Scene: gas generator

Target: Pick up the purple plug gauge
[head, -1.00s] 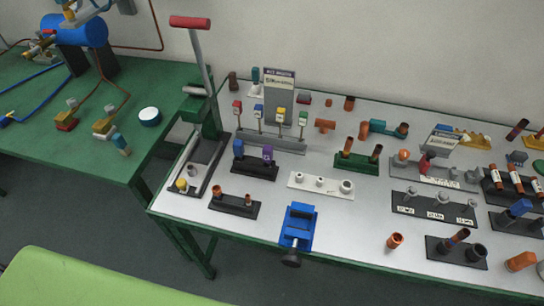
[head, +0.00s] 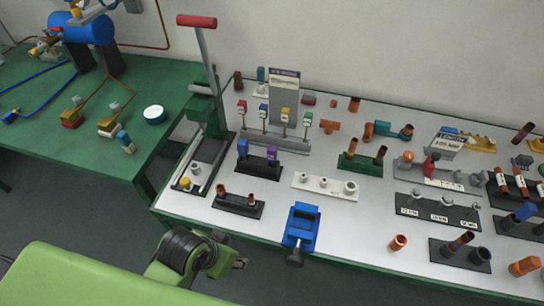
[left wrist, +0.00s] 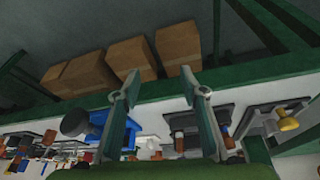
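The purple plug gauge (head: 271,154) stands upright in a black two-place holder (head: 256,172) on the grey-white table, beside a blue plug gauge (head: 242,149). My left gripper (head: 241,263) is low in front of the table's front edge, well apart from the purple gauge. In the left wrist view its two fingers (left wrist: 160,80) are spread with nothing between them. I cannot make out the purple gauge for sure in that view. My right gripper is not in view.
A blue vise (head: 301,228) sits at the table's front edge. A black holder with copper pieces (head: 238,206) and a tall lever press (head: 206,120) stand near the gauge. A white strip with fittings (head: 325,186) is to its right. Cardboard boxes (left wrist: 130,57) lie under the table.

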